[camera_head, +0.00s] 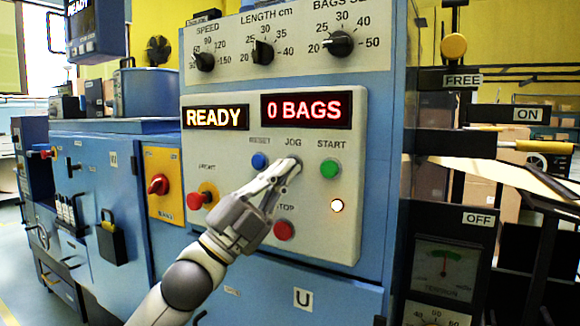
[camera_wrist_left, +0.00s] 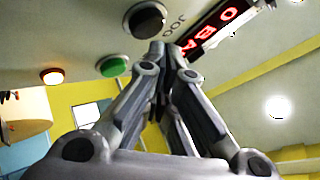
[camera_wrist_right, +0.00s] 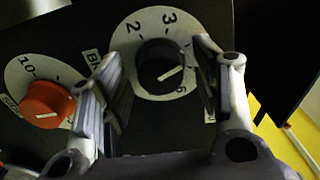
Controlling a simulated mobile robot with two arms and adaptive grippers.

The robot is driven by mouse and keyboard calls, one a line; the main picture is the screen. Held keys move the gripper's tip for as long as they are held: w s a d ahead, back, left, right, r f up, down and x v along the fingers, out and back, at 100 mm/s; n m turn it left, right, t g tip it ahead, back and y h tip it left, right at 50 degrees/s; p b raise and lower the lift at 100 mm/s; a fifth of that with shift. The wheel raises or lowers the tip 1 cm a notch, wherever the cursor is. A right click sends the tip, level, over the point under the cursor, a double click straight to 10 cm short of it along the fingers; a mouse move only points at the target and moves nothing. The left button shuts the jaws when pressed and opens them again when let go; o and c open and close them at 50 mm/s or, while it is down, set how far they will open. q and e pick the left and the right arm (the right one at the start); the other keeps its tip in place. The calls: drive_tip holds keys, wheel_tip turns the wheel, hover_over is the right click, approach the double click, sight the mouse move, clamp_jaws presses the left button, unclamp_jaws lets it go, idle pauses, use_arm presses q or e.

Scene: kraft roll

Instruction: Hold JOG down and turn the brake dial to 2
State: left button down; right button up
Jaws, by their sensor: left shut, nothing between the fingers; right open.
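The JOG button is dark with a grey rim in the left wrist view (camera_wrist_left: 145,19); in the head view my gripper mostly covers it. My left gripper (camera_head: 292,166) is shut and empty, its fingertips (camera_wrist_left: 161,48) at the edge of JOG. I cannot tell whether they touch or press it. The black brake dial (camera_wrist_right: 160,62) sits on a white scale with 2 and 3 at its top. Its white line points right, slightly up, toward a part of the scale behind a finger. My right gripper (camera_wrist_right: 160,85) is open, one finger on each side of the dial; contact is unclear.
The green START button (camera_head: 329,168) is right of JOG, a blue button (camera_head: 260,160) left, and a red button (camera_head: 284,230) below. The display (camera_head: 216,117) reads READY. An orange knob (camera_wrist_right: 48,103) is left of the brake dial.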

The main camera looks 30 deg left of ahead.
use_arm(q)
drive_tip(key=shift+w, duration=0.1)
drive_tip(key=shift+w, duration=0.35)
